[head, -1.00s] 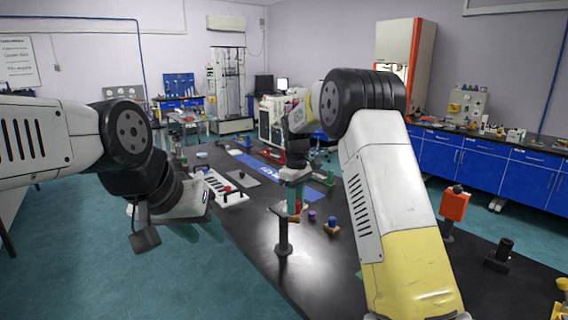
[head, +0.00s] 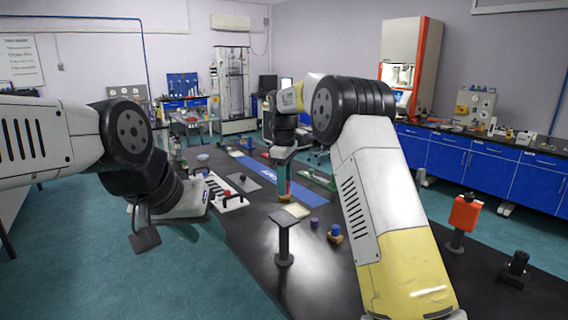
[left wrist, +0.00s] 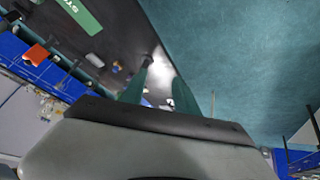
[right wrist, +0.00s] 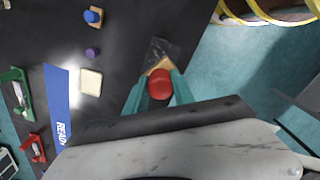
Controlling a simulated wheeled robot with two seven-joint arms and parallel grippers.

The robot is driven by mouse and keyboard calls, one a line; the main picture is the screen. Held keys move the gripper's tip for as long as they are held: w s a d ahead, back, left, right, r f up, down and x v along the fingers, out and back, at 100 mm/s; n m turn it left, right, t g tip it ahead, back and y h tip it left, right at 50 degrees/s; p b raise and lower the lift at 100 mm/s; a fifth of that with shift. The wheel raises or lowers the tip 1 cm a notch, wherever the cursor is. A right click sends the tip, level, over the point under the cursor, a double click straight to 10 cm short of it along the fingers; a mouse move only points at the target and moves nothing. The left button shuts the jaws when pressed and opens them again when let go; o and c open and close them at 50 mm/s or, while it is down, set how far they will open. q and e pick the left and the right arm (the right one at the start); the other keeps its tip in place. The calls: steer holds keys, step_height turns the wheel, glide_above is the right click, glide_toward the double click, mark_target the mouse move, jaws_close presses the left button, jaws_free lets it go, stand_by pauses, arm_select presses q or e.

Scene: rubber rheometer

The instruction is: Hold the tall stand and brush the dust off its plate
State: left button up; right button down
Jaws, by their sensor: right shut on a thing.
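The tall stand (head: 284,245) is black and upright near the front edge of the table, with a square plate (head: 285,217) on top. The dark plate (right wrist: 168,47) has faint pale specks in the right wrist view. My right gripper (head: 283,182) is shut on a brush with a round red top (right wrist: 160,83) and a tan base (right wrist: 158,65). The brush is above the plate; whether it touches cannot be told. My left gripper (head: 195,230) is open and empty, left of the stand; its fingers (left wrist: 160,80) are apart in the left wrist view.
A cream pad (right wrist: 90,81), a purple cylinder (right wrist: 92,52) and a blue-topped wooden piece (right wrist: 93,16) lie near the stand. A blue mat (right wrist: 58,100) lies further along.

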mark_target(280, 240)
arm_select(q)
steer(key=o, duration=0.3)
steer(key=shift+o, duration=0.9)
steer(key=shift+d+f, duration=0.15)
steer(key=shift+f, duration=0.1)
steer(key=w+d+f+n+g+h, duration=0.6)
steer(key=w+d+f+n+h, duration=0.5)
steer(key=d, duration=0.3)
steer(key=w+a+f+n+t, duration=0.2)
steer(key=w+f+n+t, duration=0.2)
steer(key=w+f+n, duration=0.1)
steer(key=w+a+f+n+t, duration=0.3)
steer(key=w+f+n+t, duration=0.1)
steer(key=w+f+n, duration=0.2)
steer(key=w+a+f+n+t, duration=0.3)
steer(key=w+f+n+t, duration=0.1)
steer(key=w+f+n, duration=0.1)
steer(key=shift+w+a+f+n+t, duration=0.2)
steer(key=shift+a+f+n+t, duration=0.05)
steer(key=shift+n+t, duration=0.05)
steer(key=x, duration=1.1)
steer(key=shift+w+d+f, duration=0.2)
steer(key=shift+w, duration=0.1)
